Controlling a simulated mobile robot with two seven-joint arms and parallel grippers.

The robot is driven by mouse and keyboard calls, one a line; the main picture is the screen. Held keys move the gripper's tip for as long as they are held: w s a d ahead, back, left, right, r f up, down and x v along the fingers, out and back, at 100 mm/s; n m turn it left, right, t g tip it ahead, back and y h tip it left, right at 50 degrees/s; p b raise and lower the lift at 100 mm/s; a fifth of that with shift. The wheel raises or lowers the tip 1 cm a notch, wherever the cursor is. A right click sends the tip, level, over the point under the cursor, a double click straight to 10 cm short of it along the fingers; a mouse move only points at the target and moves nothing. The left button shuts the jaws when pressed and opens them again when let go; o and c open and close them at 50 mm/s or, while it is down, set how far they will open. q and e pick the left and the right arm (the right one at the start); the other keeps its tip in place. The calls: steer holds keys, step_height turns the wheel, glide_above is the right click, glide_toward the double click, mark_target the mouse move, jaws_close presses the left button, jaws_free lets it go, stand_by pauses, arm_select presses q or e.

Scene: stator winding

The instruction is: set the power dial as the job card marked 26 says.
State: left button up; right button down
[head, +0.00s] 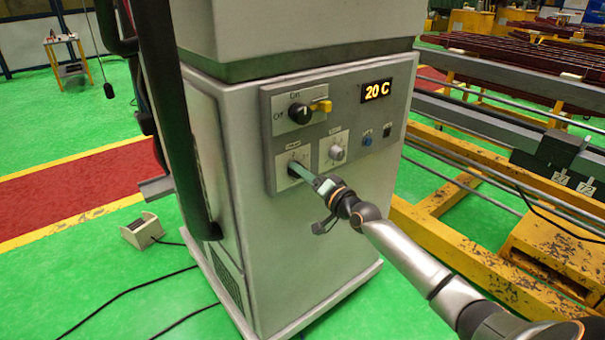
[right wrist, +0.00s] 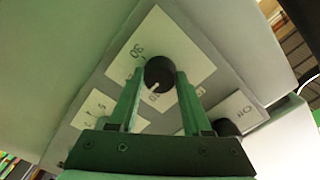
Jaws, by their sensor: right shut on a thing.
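A grey control panel (head: 268,110) is on the front of a tall machine cabinet. My right gripper (head: 300,172) reaches the panel's lower left dial plate (head: 293,157) and hides most of it, including the dial; its label is too small to read. In the right wrist view my right gripper (right wrist: 160,75) is shut on a round black dial (right wrist: 158,73) with a white pointer line, which points down and left in that view. The white plate (right wrist: 150,35) behind it carries a 30 and another partly hidden number. No job card is seen. My left gripper is out of view.
A grey knob (head: 337,153) is just right of the held dial. Above are a black On/Off switch (head: 299,113) with a yellow handle and a display (head: 377,91) reading 20 C. A dark upright bar (head: 168,110) stands left; yellow frames (head: 440,235) stand right.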

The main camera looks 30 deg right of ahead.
steer(key=m+p, duration=0.4)
steer(key=m, duration=1.3)
steer(key=shift+f, duration=0.1)
steer(key=shift+m, duration=0.4)
steer(key=shift+c, duration=1.7)
jaws_free()
